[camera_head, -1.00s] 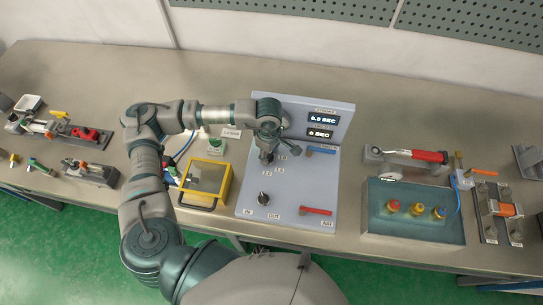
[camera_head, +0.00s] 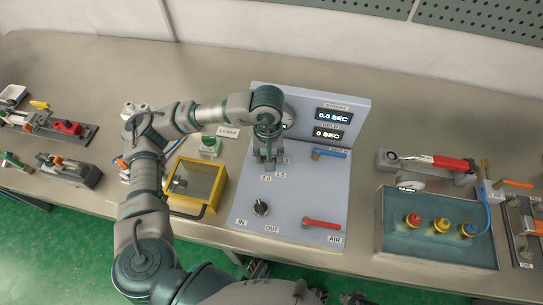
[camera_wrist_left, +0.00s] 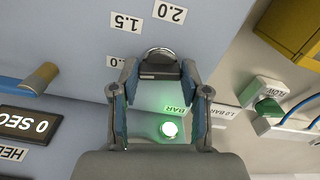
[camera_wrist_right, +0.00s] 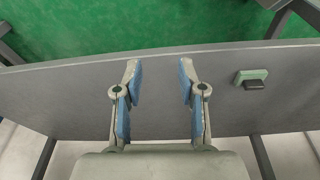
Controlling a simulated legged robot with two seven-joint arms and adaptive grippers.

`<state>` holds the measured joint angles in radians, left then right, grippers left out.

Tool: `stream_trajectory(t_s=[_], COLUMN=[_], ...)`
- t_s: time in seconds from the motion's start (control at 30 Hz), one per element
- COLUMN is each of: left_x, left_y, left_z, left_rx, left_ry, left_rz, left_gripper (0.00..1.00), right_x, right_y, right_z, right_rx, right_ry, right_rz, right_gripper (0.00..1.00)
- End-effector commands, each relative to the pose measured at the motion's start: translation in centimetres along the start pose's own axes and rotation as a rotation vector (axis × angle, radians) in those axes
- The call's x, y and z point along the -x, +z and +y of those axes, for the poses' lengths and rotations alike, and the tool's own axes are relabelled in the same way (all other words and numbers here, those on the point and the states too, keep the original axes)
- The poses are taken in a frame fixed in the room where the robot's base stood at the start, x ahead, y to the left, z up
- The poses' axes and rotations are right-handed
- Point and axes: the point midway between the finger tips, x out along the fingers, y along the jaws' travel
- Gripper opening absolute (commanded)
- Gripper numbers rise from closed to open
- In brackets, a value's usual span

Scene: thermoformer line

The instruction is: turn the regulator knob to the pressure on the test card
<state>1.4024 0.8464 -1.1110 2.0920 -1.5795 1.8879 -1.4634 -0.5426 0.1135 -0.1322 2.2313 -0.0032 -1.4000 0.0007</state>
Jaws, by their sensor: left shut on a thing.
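My left gripper (camera_head: 266,163) is over the grey panel (camera_head: 320,185), pointing down at the pressure scale. In the left wrist view its fingers (camera_wrist_left: 160,70) are shut on the regulator knob (camera_wrist_left: 160,58), a dark knob with a metal rim. Labels 1.0, 1.5 and 2.0 (camera_wrist_left: 170,13) lie around it. The knob's pointer is not clear. The test card (camera_head: 228,131) reads 1.2 BAR and lies left of the panel; it also shows in the left wrist view (camera_wrist_left: 224,112). My right gripper (camera_wrist_right: 160,70) is open and empty, away from the panel.
A black selector (camera_head: 261,208), a red lever (camera_head: 322,223) and a blue lever (camera_head: 329,153) sit on the panel. A lamp (camera_wrist_left: 169,129) glows green near the left gripper. A yellow-framed box (camera_head: 195,187) stands left; a teal tray (camera_head: 435,230) stands right.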

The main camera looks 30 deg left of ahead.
Motion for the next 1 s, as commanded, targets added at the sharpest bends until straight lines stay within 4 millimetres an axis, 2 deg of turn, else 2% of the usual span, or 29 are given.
stream_trajectory(t_s=[0.2,0.3,0.57,0.97,1.0], left_x=[-0.2,-0.1,0.1,0.3,0.3], left_y=[-0.3,-0.3,-0.3,-0.2,-0.2], left_z=[0.1,0.1,0.1,0.2,0.2], left_rx=[-0.118,-0.157,-0.207,-0.212,-0.212], left_ry=[0.001,0.001,0.002,0.005,0.005], left_rz=[0.007,0.007,0.009,0.01,0.011], left_gripper=[0.11,0.11,0.11,0.11,0.53], right_x=[4.2,5.4,4.9,4.9,4.9], right_y=[0.1,0.0,-2.5,-2.8,-2.8], right_z=[0.1,0.2,-0.1,-0.1,-0.1], right_rx=[-0.003,-0.003,0.001,0.001,0.001], right_ry=[0.001,0.001,-0.005,-0.006,-0.006], right_rz=[0.011,0.02,0.132,0.145,0.145], right_gripper=[0.4,0.4,0.4,0.4,0.4])
